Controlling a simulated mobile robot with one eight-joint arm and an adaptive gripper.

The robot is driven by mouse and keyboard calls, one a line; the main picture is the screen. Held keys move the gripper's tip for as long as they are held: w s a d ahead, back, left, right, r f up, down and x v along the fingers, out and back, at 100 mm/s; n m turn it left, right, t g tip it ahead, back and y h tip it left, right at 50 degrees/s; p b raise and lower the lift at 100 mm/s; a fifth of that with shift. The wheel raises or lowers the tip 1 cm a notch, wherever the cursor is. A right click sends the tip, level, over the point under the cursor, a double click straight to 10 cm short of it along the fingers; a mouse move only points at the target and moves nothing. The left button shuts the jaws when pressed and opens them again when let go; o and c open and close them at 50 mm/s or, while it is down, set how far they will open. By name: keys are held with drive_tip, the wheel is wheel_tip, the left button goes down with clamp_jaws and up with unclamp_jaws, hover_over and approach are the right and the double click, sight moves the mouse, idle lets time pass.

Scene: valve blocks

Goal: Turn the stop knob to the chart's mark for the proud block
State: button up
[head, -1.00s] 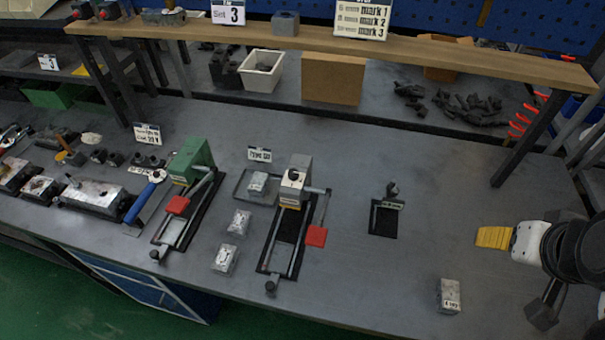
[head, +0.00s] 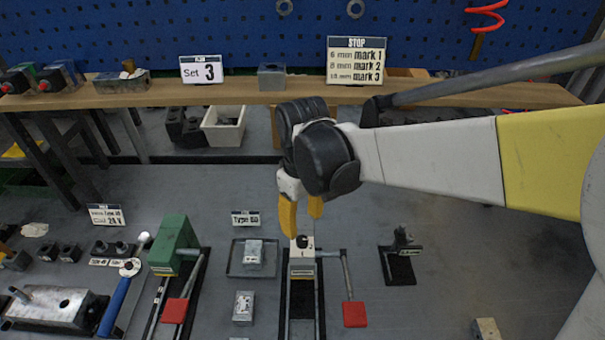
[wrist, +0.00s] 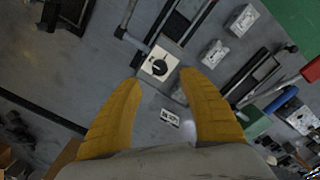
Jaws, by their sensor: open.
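The stop knob (wrist: 159,67) is black and round, on a pale square plate on top of a grey fixture (head: 303,266). My gripper (head: 301,220) is open and empty, its yellow fingers pointing down above the knob. In the wrist view the knob shows just beyond and between the fingertips (wrist: 160,80), apart from them. The STOP chart (head: 355,61) lists mm sizes for mark 1, mark 2 and mark 3. One metal block (head: 253,253) lies in a shallow tray, another (head: 243,305) in front of it. I cannot tell which block is proud.
A red-padded lever (head: 354,313) stands right of the fixture. A green fixture (head: 174,244) stands to the left, a small black stand (head: 398,262) to the right. Another block (head: 487,328) lies front right. A "Set 3" sign (head: 201,69) stands on the shelf (head: 230,95).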

sight(302, 239)
wheel_tip(302, 239, down, 8)
drive_tip(key=shift+w+r+b, duration=0.1)
drive_tip(key=shift+r+b, duration=0.1)
drive_tip(key=shift+b, duration=0.8)
clamp_jaws()
